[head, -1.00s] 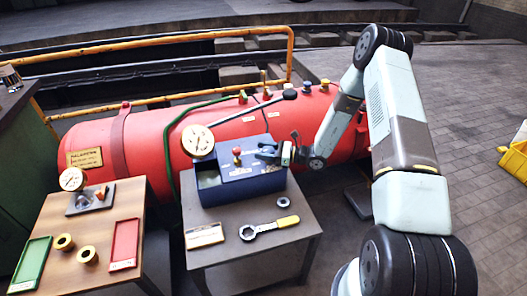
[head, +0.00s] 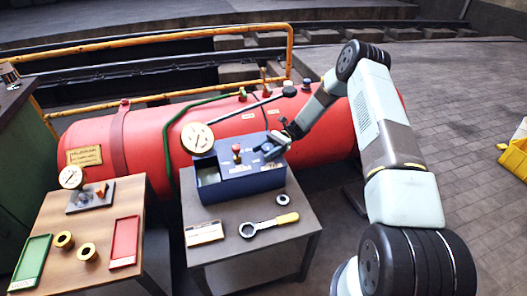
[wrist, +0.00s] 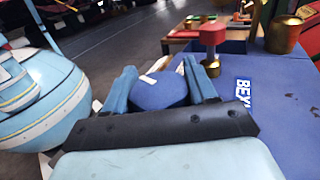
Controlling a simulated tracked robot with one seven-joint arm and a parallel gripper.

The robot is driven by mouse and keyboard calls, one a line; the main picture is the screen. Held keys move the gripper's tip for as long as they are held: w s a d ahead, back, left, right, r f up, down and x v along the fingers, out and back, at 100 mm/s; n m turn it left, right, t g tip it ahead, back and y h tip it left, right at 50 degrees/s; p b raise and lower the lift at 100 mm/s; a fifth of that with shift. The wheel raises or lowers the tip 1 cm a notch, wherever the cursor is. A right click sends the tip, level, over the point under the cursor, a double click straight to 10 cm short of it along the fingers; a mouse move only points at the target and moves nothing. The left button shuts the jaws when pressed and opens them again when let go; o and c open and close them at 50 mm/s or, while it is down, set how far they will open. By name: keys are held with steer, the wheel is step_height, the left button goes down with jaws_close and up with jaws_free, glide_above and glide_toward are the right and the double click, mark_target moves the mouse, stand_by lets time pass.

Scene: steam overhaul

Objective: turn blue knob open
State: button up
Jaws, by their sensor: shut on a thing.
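The blue knob (wrist: 166,92), round with a white mark on top, sits between the two blue fingers of my gripper (wrist: 163,82) in the wrist view. The fingers are shut on it from both sides. In the head view my gripper (head: 270,148) reaches the right part of the dark blue box (head: 250,184) from the upper right. The knob is mostly hidden there by the fingers. The box also fills the right of the wrist view (wrist: 262,125), with white lettering near the knob.
A red knob (head: 236,149) stands on the box left of my gripper. A gauge (head: 197,138) stands at the box's left. The red boiler (head: 230,125) lies close behind. A wrench (head: 268,225) and a ring (head: 283,199) lie on the small table.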

steer(key=shift+d+r+n+g+h, duration=0.1)
steer(key=shift+n+g+h, duration=0.8)
steer(key=shift+h, duration=0.2)
steer(key=shift+d+r+n+g+h, duration=0.1)
steer(key=shift+n+g+h, duration=0.8)
steer(key=shift+h, duration=0.2)
steer(key=o, duration=1)
steer(key=shift+s+f, duration=0.1)
steer(key=shift+s, duration=0.05)
steer(key=shift+d, duration=0.1)
